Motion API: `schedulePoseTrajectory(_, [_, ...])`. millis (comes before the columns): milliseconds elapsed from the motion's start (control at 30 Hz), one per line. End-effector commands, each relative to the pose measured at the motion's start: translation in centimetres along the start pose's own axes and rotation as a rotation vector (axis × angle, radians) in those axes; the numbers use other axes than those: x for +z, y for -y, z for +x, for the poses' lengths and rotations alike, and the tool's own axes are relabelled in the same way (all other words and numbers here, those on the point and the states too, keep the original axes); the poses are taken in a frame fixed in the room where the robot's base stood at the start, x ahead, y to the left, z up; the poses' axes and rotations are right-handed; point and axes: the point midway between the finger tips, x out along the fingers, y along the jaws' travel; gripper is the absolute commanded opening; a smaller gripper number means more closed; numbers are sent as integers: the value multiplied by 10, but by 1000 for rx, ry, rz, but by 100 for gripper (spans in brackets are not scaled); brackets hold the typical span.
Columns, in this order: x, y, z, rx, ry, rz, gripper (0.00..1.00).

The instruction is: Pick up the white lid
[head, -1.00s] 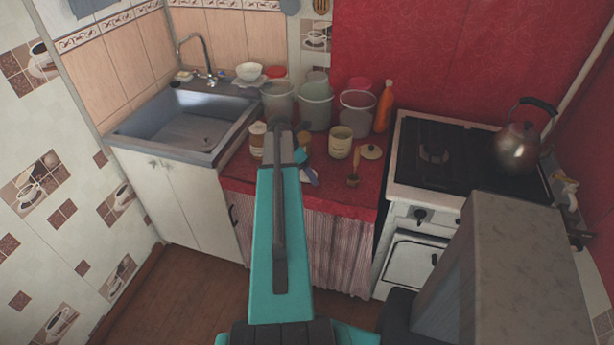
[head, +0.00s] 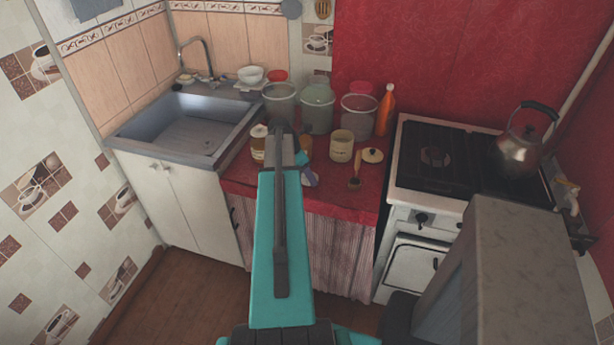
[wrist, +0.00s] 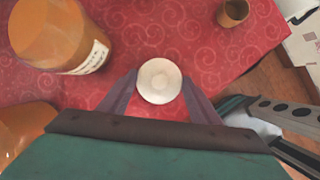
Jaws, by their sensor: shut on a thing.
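The white lid (wrist: 160,81) is a small round disc in the wrist view, between the fingertips of my gripper (wrist: 160,88). The grey-purple fingers touch it from the left and right, and my gripper is shut on it. Red patterned oilcloth lies behind it; I cannot tell whether the lid still touches the cloth. In the head view my teal arm reaches over the red counter (head: 330,192) and hides the lid and most of my gripper.
A labelled amber jar (wrist: 62,35) stands left of the lid, and a small brown cup-like thing (wrist: 233,12) lies farther right. On the counter are a cream canister (head: 341,147), clear buckets (head: 317,108) and an orange bottle (head: 385,110). A sink (head: 187,127) and stove (head: 440,160) flank it.

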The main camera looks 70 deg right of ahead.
Motion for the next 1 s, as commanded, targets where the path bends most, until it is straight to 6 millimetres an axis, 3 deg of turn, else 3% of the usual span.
schedulePoseTrajectory(500, [12,1,-32,2,0,0,36])
schedulePoseTrajectory(1000, [-26,50,-52,1,0,-1,36])
